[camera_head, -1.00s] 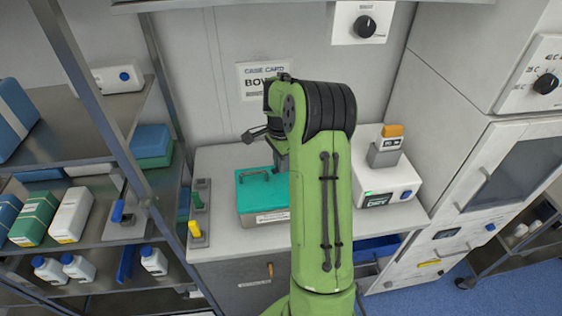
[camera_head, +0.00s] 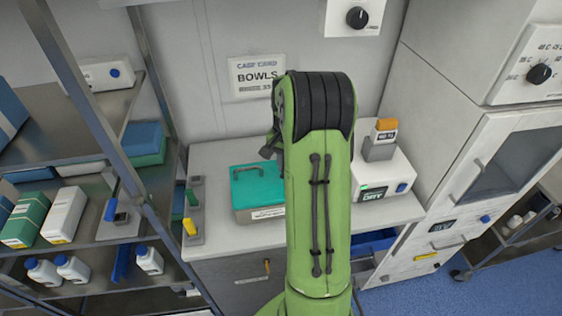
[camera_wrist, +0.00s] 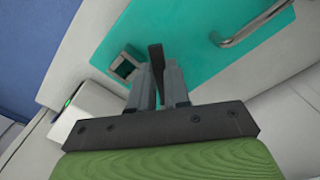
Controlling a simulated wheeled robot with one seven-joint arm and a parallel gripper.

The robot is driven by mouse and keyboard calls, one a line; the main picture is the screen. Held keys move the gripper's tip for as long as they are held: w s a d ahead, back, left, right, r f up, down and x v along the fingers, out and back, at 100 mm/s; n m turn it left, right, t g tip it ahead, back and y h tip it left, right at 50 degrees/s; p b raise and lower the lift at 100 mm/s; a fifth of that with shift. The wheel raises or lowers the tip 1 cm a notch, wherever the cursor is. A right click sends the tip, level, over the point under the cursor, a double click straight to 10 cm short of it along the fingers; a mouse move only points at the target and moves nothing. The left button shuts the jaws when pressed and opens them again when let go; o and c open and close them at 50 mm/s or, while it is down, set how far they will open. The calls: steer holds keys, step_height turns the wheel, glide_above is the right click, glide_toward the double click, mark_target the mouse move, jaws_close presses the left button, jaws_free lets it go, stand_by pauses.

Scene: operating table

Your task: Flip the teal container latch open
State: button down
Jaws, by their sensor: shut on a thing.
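The teal container (camera_head: 256,189) stands on the counter, its teal lid carrying a metal handle, which also shows in the wrist view (camera_wrist: 255,27). In the wrist view, my gripper (camera_wrist: 160,72) is over the lid's edge, its fingers shut on a dark upright bar, which looks like the latch lever (camera_wrist: 156,55). A small dark square fitting (camera_wrist: 125,67) sits on the lid just left of the fingers. The lid looks closed. In the head view my arm hides the gripper and the container's right end.
A white device (camera_head: 384,178) with an orange-topped unit stands right of my arm. A rack with yellow and green levers (camera_head: 193,215) is left of the container. Shelves with bottles and boxes fill the left. Bare counter (camera_head: 215,160) shows behind the container.

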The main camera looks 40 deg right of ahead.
steer(key=s+n, duration=0.1)
steer(key=d+n, duration=0.1)
steer(key=n, duration=0.1)
steer(key=shift+s+n, duration=0.3)
steer(key=shift+s, duration=0.1)
steer(key=shift+s+d+n, duration=0.3)
steer(key=shift+d+n, duration=0.1)
steer(key=shift+n, duration=0.4)
steer(key=shift+s+d+n, duration=0.3)
steer(key=shift+d+n, duration=0.05)
steer(key=shift+n, duration=0.45)
steer(key=c, duration=1.1)
jaws_free()
step_height(320, 180, up, 16)
steer(key=shift+f+p, duration=0.1)
steer(key=shift+p, duration=1.15)
